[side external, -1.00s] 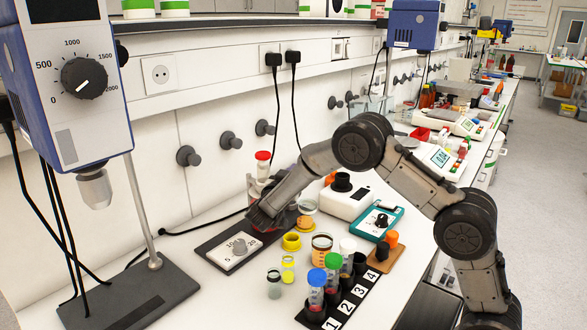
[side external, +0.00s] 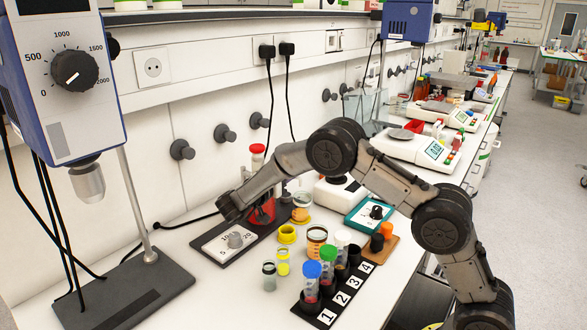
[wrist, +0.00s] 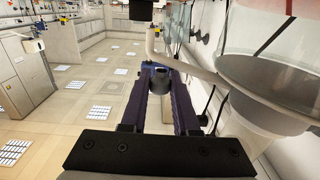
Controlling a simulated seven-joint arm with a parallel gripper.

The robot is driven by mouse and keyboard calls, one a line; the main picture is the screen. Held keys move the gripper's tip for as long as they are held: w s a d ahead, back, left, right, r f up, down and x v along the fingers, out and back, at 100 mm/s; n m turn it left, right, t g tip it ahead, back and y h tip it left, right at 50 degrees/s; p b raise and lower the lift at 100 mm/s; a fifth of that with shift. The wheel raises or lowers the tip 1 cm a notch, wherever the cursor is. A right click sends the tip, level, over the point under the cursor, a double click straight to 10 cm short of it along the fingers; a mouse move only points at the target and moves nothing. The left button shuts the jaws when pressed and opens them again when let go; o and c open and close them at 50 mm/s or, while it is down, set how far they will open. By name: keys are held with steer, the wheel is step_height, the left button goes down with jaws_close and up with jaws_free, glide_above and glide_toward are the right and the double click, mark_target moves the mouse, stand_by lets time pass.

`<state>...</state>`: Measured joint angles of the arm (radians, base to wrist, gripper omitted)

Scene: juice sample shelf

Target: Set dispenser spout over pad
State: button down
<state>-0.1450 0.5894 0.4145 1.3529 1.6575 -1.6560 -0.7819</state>
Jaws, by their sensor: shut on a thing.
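The dispenser is a flask of red liquid (side external: 264,211) with a red cap (side external: 257,148). It stands at the back end of a dark base with a dial plate (side external: 236,240) marked 5, 10 and 20. My gripper (side external: 230,207) is just left of the flask, above the base. In the wrist view, a pale bent spout (wrist: 195,70) runs from the glass vessel (wrist: 265,85) at right to between my fingers (wrist: 160,75). My fingers are shut on the spout's end, which is mostly hidden. I cannot tell which surface is the pad.
Sample jars (side external: 283,262) and a numbered rack (side external: 340,296) with coloured-cap tubes stand in front and to the right. A teal dial box (side external: 370,214) is at right. A stirrer stand (side external: 130,285) is at left. White bench lies between stand and base.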

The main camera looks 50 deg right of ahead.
steer(key=c, duration=0.7)
jaws_free()
steer(key=shift+r, duration=0.1)
steer(key=shift+o, duration=0.2)
steer(key=shift+a, duration=0.1)
steer(key=a, duration=1.3)
steer(key=shift+s+a, duration=0.15)
steer(key=shift+a, duration=0.15)
steer(key=shift+d, duration=0.1)
